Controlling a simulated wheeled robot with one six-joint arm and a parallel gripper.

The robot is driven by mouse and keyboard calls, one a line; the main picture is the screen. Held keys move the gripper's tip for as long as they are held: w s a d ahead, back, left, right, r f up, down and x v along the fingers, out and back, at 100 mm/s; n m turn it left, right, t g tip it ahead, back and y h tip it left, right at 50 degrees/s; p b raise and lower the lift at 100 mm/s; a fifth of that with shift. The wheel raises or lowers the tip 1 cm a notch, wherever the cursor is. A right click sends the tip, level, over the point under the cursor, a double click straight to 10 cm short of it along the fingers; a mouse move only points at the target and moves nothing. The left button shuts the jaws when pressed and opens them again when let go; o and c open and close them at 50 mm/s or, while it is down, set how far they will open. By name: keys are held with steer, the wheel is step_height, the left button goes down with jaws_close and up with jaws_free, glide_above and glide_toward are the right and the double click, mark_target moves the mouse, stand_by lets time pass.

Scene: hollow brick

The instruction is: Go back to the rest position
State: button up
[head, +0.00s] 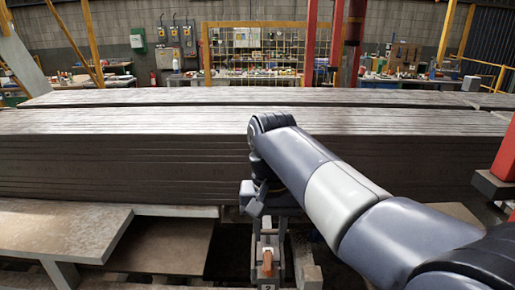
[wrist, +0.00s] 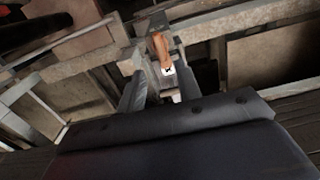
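My gripper (head: 268,238) hangs pointing down in front of the stacked slabs in the head view. In the wrist view my gripper (wrist: 161,76) has its two fingers apart, with a gap between them. An orange-brown piece (head: 267,262), perhaps the brick, shows below the gripper in the head view. In the wrist view the orange-brown piece (wrist: 160,46) lies beyond the gap between the fingers, seemingly not held. A white tag with a dark mark (wrist: 168,72) is beside it. The lower part of the piece's support is hard to make out.
A long stack of grey slabs (head: 110,160) stands behind the gripper. A pale slab bench (head: 60,228) is at the left. A red post (head: 506,160) stands at the right. Workbenches (head: 430,85) line the far wall. Dark gaps surround the narrow support under the gripper.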

mark_target(269, 261)
step_height(269, 261, down, 9)
steer(key=shift+r, duration=0.15)
steer(key=shift+n, duration=0.3)
steer(key=shift+r, duration=0.2)
